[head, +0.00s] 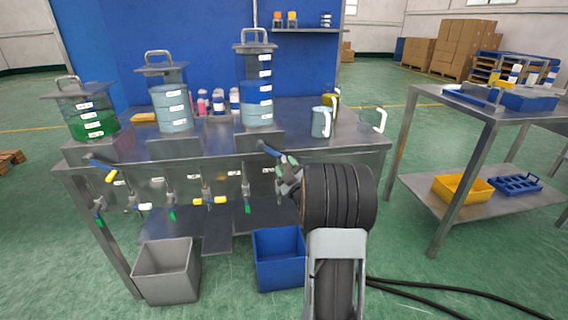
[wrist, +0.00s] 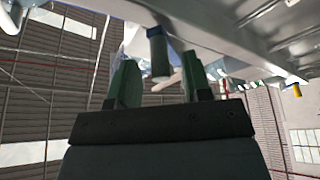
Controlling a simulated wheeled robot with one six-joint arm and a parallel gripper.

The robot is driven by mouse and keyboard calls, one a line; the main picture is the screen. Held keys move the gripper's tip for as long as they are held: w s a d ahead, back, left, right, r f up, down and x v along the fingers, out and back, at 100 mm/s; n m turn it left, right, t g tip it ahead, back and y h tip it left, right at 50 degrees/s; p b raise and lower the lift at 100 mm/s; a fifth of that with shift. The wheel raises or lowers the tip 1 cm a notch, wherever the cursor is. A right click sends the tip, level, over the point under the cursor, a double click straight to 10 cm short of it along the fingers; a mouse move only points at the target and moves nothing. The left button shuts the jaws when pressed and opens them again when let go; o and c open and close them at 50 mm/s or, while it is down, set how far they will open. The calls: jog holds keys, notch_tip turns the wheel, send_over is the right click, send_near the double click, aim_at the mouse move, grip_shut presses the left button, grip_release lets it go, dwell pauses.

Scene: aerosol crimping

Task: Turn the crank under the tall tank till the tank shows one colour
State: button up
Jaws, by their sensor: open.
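The tall tank (head: 257,85) stands at the right of the three tanks on the bench. Its lower part shows a blue layer over a paler grey-blue layer; the part above looks clear. A crank with a dark blue end (head: 268,149) sits under it at the bench's front edge. My gripper (head: 285,168) is open close beside this crank. In the wrist view, a grey cylindrical handle with a blue collar (wrist: 158,52) hangs between and beyond the two green fingertips of my gripper (wrist: 160,85). I cannot tell if they touch it.
A green-filled tank (head: 90,115) and a pale-filled tank (head: 171,105) stand to the left. Several valves hang along the bench front. Two jugs (head: 320,122) (head: 372,118) stand at right. A grey bin (head: 167,270) and a blue bin (head: 279,258) are on the floor.

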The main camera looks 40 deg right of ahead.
aim_at(272, 153)
jog(key=shift+x, duration=1.25)
jog(key=shift+c, duration=0.3)
grip_shut()
